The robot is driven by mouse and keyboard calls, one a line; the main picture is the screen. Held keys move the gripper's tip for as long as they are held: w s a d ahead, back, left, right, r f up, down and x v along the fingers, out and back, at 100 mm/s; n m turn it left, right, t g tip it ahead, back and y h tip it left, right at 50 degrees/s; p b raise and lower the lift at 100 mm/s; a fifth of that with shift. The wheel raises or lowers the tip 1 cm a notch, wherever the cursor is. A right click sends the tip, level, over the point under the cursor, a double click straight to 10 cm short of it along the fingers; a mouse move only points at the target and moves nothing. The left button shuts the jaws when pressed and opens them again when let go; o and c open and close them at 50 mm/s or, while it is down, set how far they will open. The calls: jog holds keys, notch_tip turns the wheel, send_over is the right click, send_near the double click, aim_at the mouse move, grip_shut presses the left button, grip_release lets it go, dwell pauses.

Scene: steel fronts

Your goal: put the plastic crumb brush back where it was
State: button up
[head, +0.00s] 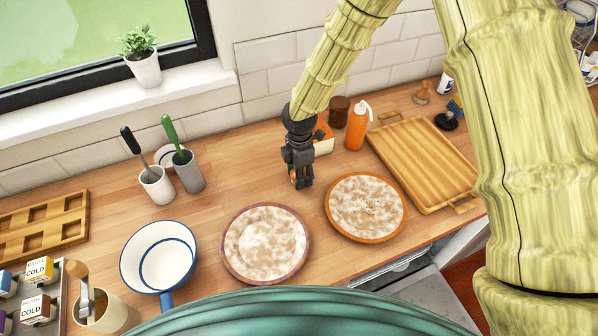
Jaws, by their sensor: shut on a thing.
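My gripper (301,183) points down over the middle of the wooden counter, to the left of and behind the orange-rimmed plate. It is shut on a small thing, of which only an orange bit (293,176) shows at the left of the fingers. I take this to be the plastic crumb brush; the fingers hide most of it, and its bristles cannot be made out. I cannot tell whether it touches the counter. An orange and cream block-shaped thing (324,143) stands just behind my gripper, partly hidden by it.
Two floury plates, one purple-rimmed (265,278) and one orange-rimmed (368,236), lie in front. An orange bottle (357,128), brown jar (339,110) and wooden tray (412,165) stand right. Two utensil cups (188,171) and a white pan (158,258) are left.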

jog(key=shift+s, duration=0.1)
jog(key=o, duration=1.2)
jog(key=shift+f, duration=0.15)
notch_tip(320, 180, up, 12)
jog(key=b, duration=0.3)
jog(key=shift+r, duration=0.2)
